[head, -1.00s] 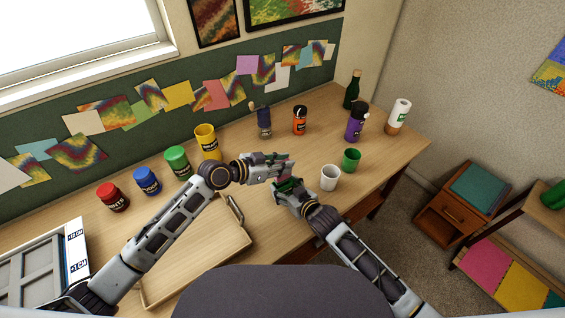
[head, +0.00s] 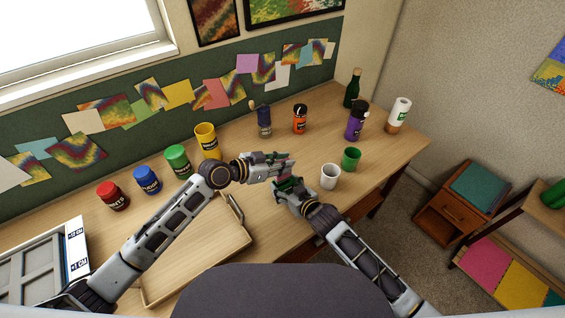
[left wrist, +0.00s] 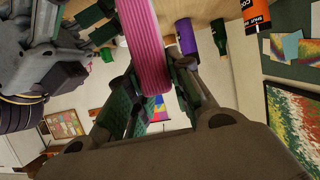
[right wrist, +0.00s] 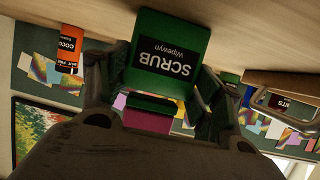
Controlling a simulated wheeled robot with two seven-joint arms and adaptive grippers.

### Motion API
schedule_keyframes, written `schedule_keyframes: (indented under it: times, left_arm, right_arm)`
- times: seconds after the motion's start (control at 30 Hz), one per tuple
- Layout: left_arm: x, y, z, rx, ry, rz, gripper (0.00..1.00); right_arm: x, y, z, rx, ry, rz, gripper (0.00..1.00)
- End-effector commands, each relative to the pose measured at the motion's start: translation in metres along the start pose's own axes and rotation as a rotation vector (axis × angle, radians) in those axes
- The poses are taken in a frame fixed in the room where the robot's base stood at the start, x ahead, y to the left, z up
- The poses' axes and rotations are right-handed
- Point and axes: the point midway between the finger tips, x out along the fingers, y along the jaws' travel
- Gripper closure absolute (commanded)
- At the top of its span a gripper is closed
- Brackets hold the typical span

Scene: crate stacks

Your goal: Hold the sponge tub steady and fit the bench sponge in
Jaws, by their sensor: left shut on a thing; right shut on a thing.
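The pink ribbed sponge (left wrist: 148,50) sits between the fingers of my left gripper (head: 286,164), which is shut on it above the desk. The green tub labelled SCRUB (right wrist: 168,55) is held by my right gripper (head: 286,187), shut on it just below and in front of the left one in the head view. Sponge and tub are close together, both small and partly covered by the fingers in the head view. Whether they touch, and the tub's opening, I cannot tell.
A white cup (head: 330,177) and a green cup (head: 351,159) stand just right of the grippers. A wooden tray (head: 190,272) lies at front left. Bare desk lies behind the grippers.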

Motion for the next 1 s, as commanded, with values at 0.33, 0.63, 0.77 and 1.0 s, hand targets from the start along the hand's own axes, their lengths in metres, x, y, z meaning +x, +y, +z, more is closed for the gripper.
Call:
schedule_keyframes:
  times: [0.33, 0.63, 0.77, 1.0]
  left_arm:
    - [0.003, 0.000, 0.006, -0.001, -0.001, 0.000, 0.91]
    - [0.004, 0.000, 0.011, -0.001, -0.001, 0.001, 0.91]
    - [0.005, 0.000, 0.013, -0.001, -0.001, 0.000, 0.91]
    - [0.007, 0.000, 0.017, 0.000, 0.000, -0.001, 0.91]
  right_arm:
    - [0.000, 0.000, 0.000, 0.000, 0.000, 0.000, 0.58]
    - [0.000, 0.000, 0.000, 0.000, 0.000, 0.000, 0.58]
    - [0.000, 0.000, 0.000, 0.000, 0.000, 0.000, 0.58]
    - [0.000, 0.000, 0.000, 0.000, 0.000, 0.000, 0.58]
